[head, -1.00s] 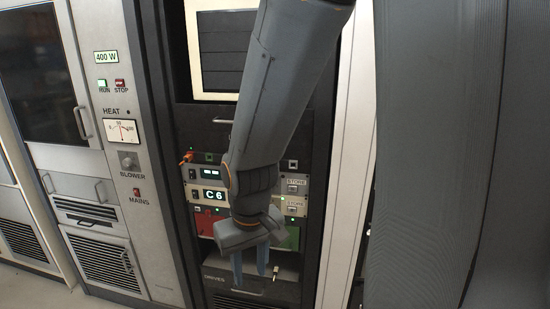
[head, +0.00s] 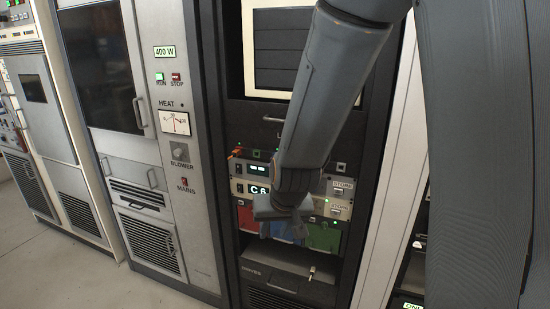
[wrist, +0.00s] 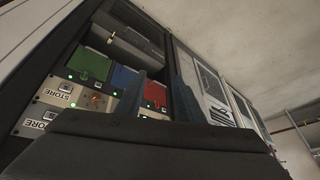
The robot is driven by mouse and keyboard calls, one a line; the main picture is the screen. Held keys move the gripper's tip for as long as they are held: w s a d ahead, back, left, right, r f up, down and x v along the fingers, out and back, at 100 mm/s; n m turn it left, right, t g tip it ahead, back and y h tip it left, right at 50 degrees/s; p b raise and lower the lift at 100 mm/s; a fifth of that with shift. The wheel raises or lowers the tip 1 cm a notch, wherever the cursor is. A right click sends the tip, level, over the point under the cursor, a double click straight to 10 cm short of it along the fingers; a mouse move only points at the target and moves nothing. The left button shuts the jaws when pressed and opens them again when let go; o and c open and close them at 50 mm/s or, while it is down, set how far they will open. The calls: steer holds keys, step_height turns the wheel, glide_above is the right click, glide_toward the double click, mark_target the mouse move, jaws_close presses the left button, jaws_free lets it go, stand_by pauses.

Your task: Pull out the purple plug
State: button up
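No purple plug can be made out in either view; my arm hides part of the rack's front. My gripper (head: 284,232) hangs in front of the rack, over the red, blue and green panels. In the wrist view its two fingers (wrist: 156,95) stand apart with nothing seen between them. An orange plug (head: 236,152) sits at the upper left of the equipment rows, and an orange connector also shows in the wrist view (wrist: 97,99).
The wrist view is upside down. The rack holds a red panel (head: 247,218), a green panel (head: 324,237) and a blue panel (wrist: 125,76). A grey 400 W cabinet (head: 180,110) stands to the left. Floor (head: 75,275) is clear at lower left.

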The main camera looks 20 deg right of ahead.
steer(key=w+a+r+m+t+h+p, duration=0.2)
steer(key=w+t, duration=0.3)
steer(key=w, duration=0.9)
steer(key=m+t+h+p, duration=0.3)
steer(key=m+t+h, duration=0.1)
steer(key=h, duration=0.5)
glide_toward(271, 163)
steer(key=shift+w+d+f, duration=0.15)
steer(key=shift+w+d, duration=0.3)
steer(key=shift+d, duration=0.05)
steer(key=shift+w, duration=0.1)
steer(key=shift+b+x, duration=1.25)
steer(key=shift+x, duration=3.15)
jaws_close()
steer(key=shift+a, duration=0.1)
